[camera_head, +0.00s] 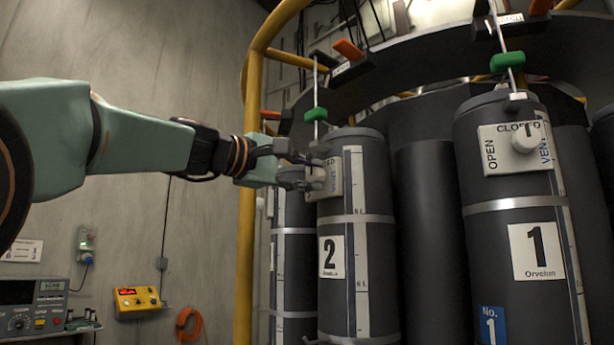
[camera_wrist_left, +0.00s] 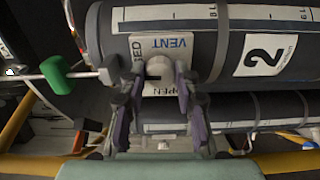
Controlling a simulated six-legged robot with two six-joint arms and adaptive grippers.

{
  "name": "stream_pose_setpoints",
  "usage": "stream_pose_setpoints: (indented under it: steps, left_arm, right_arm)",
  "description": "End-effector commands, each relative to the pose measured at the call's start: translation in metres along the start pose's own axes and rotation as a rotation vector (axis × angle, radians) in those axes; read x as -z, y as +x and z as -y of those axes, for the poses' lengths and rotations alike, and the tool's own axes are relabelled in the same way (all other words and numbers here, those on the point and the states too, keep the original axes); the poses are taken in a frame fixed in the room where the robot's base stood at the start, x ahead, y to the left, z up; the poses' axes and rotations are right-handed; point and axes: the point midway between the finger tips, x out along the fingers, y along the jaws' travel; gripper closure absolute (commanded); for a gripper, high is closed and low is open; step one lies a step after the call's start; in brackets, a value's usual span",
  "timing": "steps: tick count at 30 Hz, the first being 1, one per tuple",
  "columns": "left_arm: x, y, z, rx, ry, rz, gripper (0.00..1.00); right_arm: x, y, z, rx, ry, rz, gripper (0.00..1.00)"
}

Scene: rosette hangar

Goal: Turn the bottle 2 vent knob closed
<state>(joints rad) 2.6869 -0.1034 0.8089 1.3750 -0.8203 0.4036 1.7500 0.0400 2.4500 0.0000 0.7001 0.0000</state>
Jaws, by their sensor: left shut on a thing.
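Bottle 2 (camera_head: 342,290) is a dark grey cylinder with a white "2" label, standing left of bottle 1. Its white vent plate (camera_wrist_left: 176,42) has a pale round knob (camera_wrist_left: 157,66) with a dark mark, with "VENT" printed beside it. My left gripper (camera_head: 312,172) reaches in from the left to the plate near the bottle's top. In the left wrist view its two fingers (camera_wrist_left: 156,82) stand on either side of the knob and are shut on it. The fingers hide part of the plate's lettering and, in the head view, most of the knob. My right gripper is not in view.
Bottle 1 (camera_head: 510,240) stands at right with its own vent knob (camera_head: 525,139). A green-handled valve rod (camera_head: 316,114) rises just above bottle 2's plate. A yellow post (camera_head: 246,250) stands close under my left gripper.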

Motion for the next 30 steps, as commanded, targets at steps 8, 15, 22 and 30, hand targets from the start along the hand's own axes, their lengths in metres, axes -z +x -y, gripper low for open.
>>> stream_pose_setpoints:
  steps: [8, 15, 22, 30]
  left_arm:
    - [-0.001, 0.001, 0.003, 0.008, 0.001, 0.004, 0.68]
    - [-0.001, 0.001, 0.002, 0.005, 0.001, 0.002, 0.48]
    - [0.0, 0.001, 0.001, 0.003, 0.0, 0.001, 0.46]
    - [0.001, -0.012, 0.0, 0.002, -0.001, -0.001, 0.46]
  right_arm:
    - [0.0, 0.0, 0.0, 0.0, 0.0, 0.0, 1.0]
    - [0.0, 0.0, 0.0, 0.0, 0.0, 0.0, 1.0]
    - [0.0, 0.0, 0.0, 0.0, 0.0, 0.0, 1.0]
    - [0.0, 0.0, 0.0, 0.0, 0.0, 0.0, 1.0]
